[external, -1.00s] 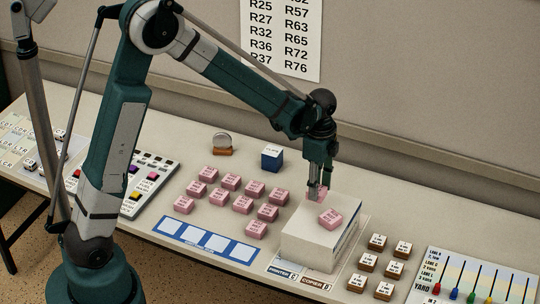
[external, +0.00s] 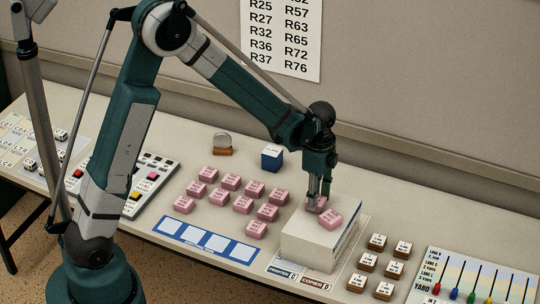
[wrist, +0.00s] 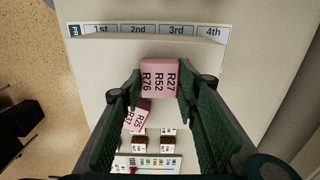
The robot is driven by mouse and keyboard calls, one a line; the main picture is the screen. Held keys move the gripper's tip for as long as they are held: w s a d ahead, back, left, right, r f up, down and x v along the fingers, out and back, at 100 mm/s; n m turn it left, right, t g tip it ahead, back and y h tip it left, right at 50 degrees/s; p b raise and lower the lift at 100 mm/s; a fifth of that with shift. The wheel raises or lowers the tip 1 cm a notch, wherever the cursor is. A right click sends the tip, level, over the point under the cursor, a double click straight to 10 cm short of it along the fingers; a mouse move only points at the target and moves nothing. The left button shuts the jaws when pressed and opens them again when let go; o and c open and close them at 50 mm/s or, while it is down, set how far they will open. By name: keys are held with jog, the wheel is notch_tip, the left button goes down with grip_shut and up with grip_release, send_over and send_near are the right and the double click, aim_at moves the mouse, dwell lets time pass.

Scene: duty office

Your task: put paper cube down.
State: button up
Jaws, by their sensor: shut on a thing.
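My gripper (external: 318,200) is shut on a pink paper cube (wrist: 158,79) marked R76, R52 and R27. In the external view the held cube is partly hidden by the fingers. It is low over the top of a white block (external: 308,246), towards its back. I cannot tell whether it touches the block. A second pink cube (external: 330,219) lies on the block top, close in front of the held one. It also shows below the held cube in the wrist view (wrist: 138,116), partly behind a finger.
Several pink cubes (external: 242,204) stand left of the block, behind a blue strip with white squares (external: 206,241). Several brown-based cubes (external: 378,242) stand to its right. A dark blue cube (external: 272,159) is behind. A strip marked 1st to 4th (wrist: 145,30) shows in the wrist view.

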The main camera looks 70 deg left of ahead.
jog(key=shift+f, duration=0.1)
jog(key=o, duration=0.9)
notch_tip(320, 180, up, 12)
jog(key=shift+r, duration=0.15)
dwell(0.5)
dwell(0.7)
